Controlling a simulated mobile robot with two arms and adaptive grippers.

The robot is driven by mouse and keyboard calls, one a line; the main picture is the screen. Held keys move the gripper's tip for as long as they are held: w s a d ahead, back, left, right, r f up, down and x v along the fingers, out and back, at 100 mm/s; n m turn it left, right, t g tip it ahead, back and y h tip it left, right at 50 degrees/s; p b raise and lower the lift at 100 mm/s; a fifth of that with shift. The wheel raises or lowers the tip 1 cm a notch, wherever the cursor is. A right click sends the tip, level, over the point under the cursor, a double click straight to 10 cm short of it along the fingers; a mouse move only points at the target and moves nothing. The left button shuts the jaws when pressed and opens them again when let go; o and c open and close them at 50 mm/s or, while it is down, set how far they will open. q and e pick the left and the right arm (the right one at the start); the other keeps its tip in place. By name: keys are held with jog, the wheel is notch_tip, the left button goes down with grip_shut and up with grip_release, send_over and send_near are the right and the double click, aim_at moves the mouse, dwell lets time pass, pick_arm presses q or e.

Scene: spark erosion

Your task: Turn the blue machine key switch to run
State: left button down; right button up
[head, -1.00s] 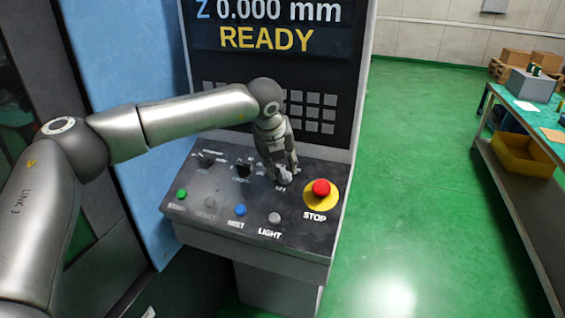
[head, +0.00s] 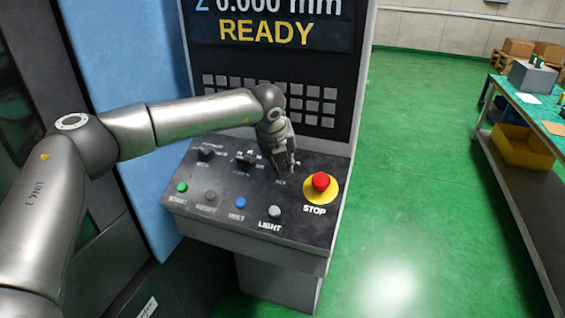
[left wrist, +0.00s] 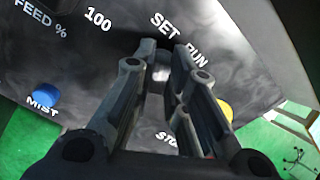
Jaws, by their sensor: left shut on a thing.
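The blue machine's control panel (head: 225,220) slopes below a dark screen reading READY. My left gripper (head: 286,170) reaches down to the panel's right part, just left of the red STOP button (head: 320,182). In the left wrist view its two fingers (left wrist: 165,75) are closed on the key switch (left wrist: 162,73), a small pale metal piece between the fingertips. The labels SET and RUN show beyond the fingertips, RUN to the right. The fingers hide most of the switch, so its exact angle cannot be told. My right gripper is not in view.
Two dark rotary knobs (head: 206,154) (head: 245,159) stand left of my gripper. Along the front are a green START button (head: 182,187), a blue MIST button (head: 240,202) and a pale LIGHT button (head: 274,211). A workbench (head: 545,113) stands at right; the green floor between is clear.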

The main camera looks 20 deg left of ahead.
pick_arm(q)
jog(key=shift+f+m+b, duration=0.15)
jog(key=shift+m+b, duration=0.45)
jog(key=shift+b, duration=0.3)
jog(key=m+b, duration=0.2)
jog(key=shift+d+f+b, duration=0.1)
jog(key=shift+b, duration=0.3)
jog(key=shift+m+b, duration=0.75)
jog(key=shift+m, duration=0.25)
jog(key=m+b, duration=0.1)
jog(key=m, duration=0.2)
jog(key=shift+d+r+b, duration=0.1)
jog(key=shift+r+b, duration=0.1)
jog(key=shift+b, duration=0.2)
jog(key=shift+m+b, duration=0.4)
jog(key=shift+m, duration=1.5)
jog(key=shift+r, duration=0.1)
